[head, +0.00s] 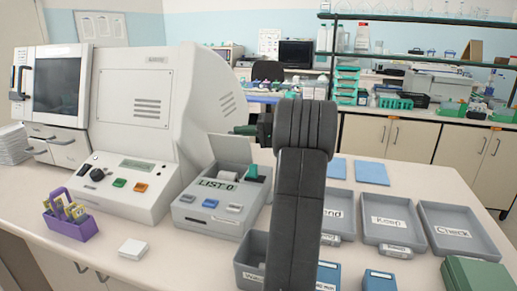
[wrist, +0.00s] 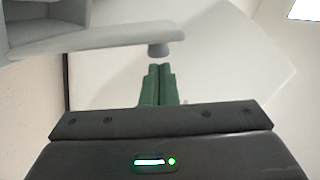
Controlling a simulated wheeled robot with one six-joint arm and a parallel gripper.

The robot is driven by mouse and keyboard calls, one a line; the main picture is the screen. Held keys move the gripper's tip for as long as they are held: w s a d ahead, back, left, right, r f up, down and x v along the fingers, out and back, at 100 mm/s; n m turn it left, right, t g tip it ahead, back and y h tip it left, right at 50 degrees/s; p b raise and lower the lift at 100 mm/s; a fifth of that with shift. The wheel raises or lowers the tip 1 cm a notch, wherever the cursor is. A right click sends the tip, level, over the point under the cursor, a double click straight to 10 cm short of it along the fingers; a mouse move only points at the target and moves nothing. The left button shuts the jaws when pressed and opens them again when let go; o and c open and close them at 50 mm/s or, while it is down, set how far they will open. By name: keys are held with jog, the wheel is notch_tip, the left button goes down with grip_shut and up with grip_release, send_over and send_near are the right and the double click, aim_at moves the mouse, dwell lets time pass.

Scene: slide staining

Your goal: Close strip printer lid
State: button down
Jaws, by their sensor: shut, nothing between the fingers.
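The strip printer (head: 212,205) is a grey box on the bench with a small display reading "LIST 0" and buttons on its front. Its lid (head: 230,149) stands raised at the back, and a pale roll and a green part show in the open bay. My gripper (head: 240,130) is at the lid's upper edge, its green fingers shut and empty. In the wrist view the closed fingertips (wrist: 159,68) are just short of a grey knob (wrist: 158,50) below a grey panel edge. I cannot tell whether they touch.
A large white machine (head: 140,100) with a control panel stands left of the printer. A purple slide holder (head: 72,228) and a small white block (head: 132,249) are in front. Labelled grey trays (head: 450,232) fill the right side. My arm hides the bench's middle.

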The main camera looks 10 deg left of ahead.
aim_at(242, 141)
jog(key=s+n+b, duration=0.1)
jog(key=b, duration=0.2)
jog(key=s+f+n+b, duration=0.1)
jog(key=s+n+b, duration=0.1)
jog(key=b, duration=0.1)
jog(key=s+a+n+b, duration=0.1)
jog(key=s+n+b, duration=0.1)
jog(key=b, duration=0.1)
jog(key=shift+f+t+h+b, duration=0.3)
jog(key=shift+f+b, duration=0.05)
jog(key=shift+b, duration=0.05)
jog(key=b, duration=0.1)
jog(key=s+n+b, duration=0.1)
jog(key=b, duration=0.1)
jog(key=s+f+n+b, duration=0.1)
jog(key=shift+s+a, duration=0.1)
jog(key=shift+a, duration=0.15)
jog(key=n+b, duration=0.1)
jog(key=b, duration=0.1)
jog(key=s+f+n+b, duration=0.1)
jog(key=b, duration=0.1)
jog(key=s+n+b, duration=0.1)
jog(key=b, duration=0.1)
jog(key=shift+s+a+f+t+h, duration=0.15)
jog(key=shift+a+f+t+h, duration=0.15)
jog(key=shift+t, duration=0.1)
jog(key=shift+r, duration=0.1)
jog(key=shift+r, duration=0.1)
